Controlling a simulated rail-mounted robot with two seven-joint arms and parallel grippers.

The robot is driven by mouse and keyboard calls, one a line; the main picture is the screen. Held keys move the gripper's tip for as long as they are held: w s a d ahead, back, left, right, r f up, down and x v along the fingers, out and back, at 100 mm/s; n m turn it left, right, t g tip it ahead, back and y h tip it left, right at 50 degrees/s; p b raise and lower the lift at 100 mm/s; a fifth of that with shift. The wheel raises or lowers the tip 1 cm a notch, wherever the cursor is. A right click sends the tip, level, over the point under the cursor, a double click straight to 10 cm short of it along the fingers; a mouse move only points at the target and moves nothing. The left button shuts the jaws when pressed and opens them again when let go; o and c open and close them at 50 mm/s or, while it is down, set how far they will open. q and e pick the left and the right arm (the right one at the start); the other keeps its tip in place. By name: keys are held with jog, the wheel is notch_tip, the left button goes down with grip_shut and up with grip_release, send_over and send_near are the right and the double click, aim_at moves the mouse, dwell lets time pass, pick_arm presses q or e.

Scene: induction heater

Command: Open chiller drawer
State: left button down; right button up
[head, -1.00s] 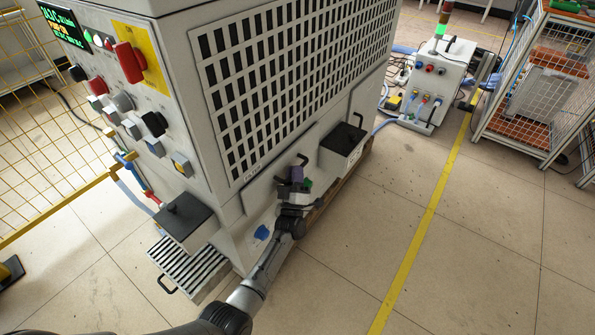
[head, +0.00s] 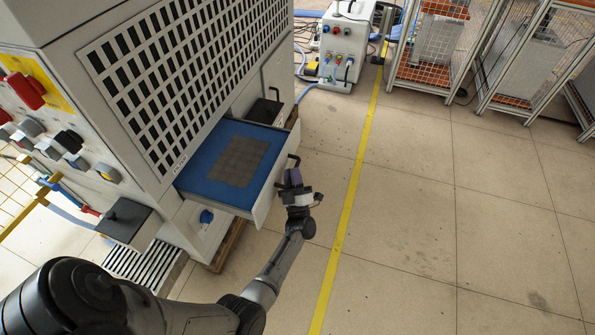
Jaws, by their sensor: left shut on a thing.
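The chiller drawer (head: 207,149) stands pulled out from the side of the large light-grey machine (head: 60,50), below its black grille. Its inside is blue with a grey gridded patch in the middle. My left gripper (head: 292,176) is at the drawer's front panel, shut on the dark drawer handle (head: 294,160); the fingers hide part of the handle. My left arm reaches in from the lower left. My right gripper is not in view.
A black-topped box (head: 264,110) juts from the machine behind the drawer, and another (head: 125,219) juts at the near corner. The floor (head: 430,230) to the right is clear, crossed by a yellow line (head: 345,215). Mesh cages (head: 430,45) stand at the back.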

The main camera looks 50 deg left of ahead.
pick_arm(q)
jog(key=shift+w+d, duration=0.3)
jog(key=shift+d, duration=0.15)
jog(key=c, duration=1.4)
grip_release()
jog(key=p+v, duration=0.1)
jog(key=v, duration=1.3)
jog(key=shift+a, duration=0.1)
